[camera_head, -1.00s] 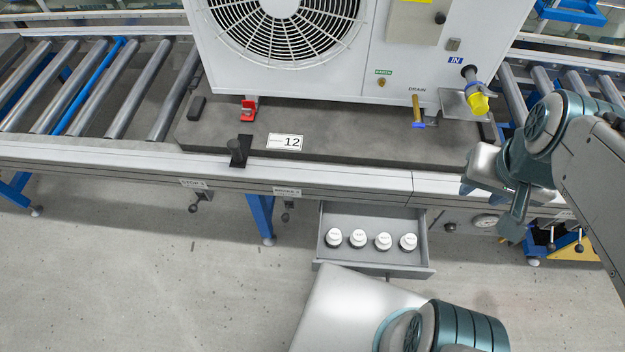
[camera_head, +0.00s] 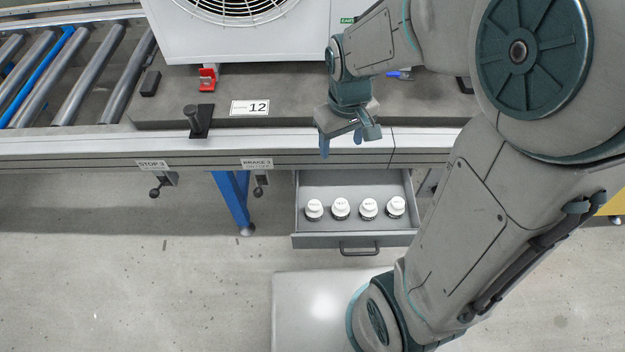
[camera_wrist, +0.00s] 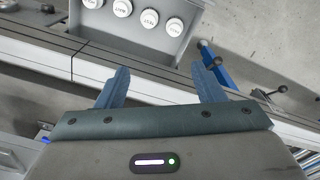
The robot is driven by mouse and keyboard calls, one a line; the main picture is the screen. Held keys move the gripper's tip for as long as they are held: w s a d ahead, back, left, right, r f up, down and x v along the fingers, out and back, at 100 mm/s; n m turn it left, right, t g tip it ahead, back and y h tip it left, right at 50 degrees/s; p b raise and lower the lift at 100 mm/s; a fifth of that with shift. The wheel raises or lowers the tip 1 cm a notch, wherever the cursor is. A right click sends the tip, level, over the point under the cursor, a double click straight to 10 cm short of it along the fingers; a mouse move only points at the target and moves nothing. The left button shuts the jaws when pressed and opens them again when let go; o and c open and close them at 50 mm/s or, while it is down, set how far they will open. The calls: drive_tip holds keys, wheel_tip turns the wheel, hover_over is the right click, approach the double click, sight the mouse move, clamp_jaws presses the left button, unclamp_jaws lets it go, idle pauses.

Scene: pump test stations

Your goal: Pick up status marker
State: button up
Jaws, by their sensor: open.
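Several status markers with round white caps stand in a row in an open grey drawer (camera_head: 352,238). From left to right these are the first marker (camera_head: 314,210), the second (camera_head: 341,208), the third (camera_head: 368,209) and the last (camera_head: 396,207). The caps carry small print that I cannot read. My gripper (camera_head: 341,143) is open and empty, above the bench edge, behind and above the drawer. In the wrist view the two blue fingers (camera_wrist: 162,88) are apart, and the markers (camera_wrist: 148,18) show beyond them at the top, inside the drawer (camera_wrist: 186,37).
A white fan unit (camera_head: 250,42) stands on a grey slab with a "12" label (camera_head: 250,108). A black stop post (camera_head: 198,120) and a red clamp (camera_head: 207,79) are near its front. Rollers (camera_head: 80,80) lie left. Small levers (camera_head: 155,192) hang under the rail.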

sight(314, 205)
drive_tip(key=w+a+f+n+b, duration=0.1)
drive_tip(key=a+f+b, duration=0.1)
drive_tip(key=f, duration=0.7)
drive_tip(key=w+a+f+n+g+b, duration=0.1)
drive_tip(key=f+b, duration=0.4)
drive_tip(key=f, duration=0.5)
drive_tip(key=w+a+f+n+h+b, duration=0.1)
drive_tip(key=f+b, duration=0.3)
drive_tip(key=f, duration=0.6)
drive_tip(key=shift+a+n, duration=0.4)
drive_tip(key=shift+a, duration=0.5)
drive_tip(key=shift+s+d+f+b, duration=0.15)
drive_tip(key=shift+f+b, duration=0.65)
drive_tip(key=shift+f, duration=0.7)
drive_tip(key=shift+s+d+f+b, duration=0.15)
drive_tip(key=shift+f+b, duration=0.6)
drive_tip(key=shift+f, duration=0.75)
drive_tip(key=c, duration=0.8)
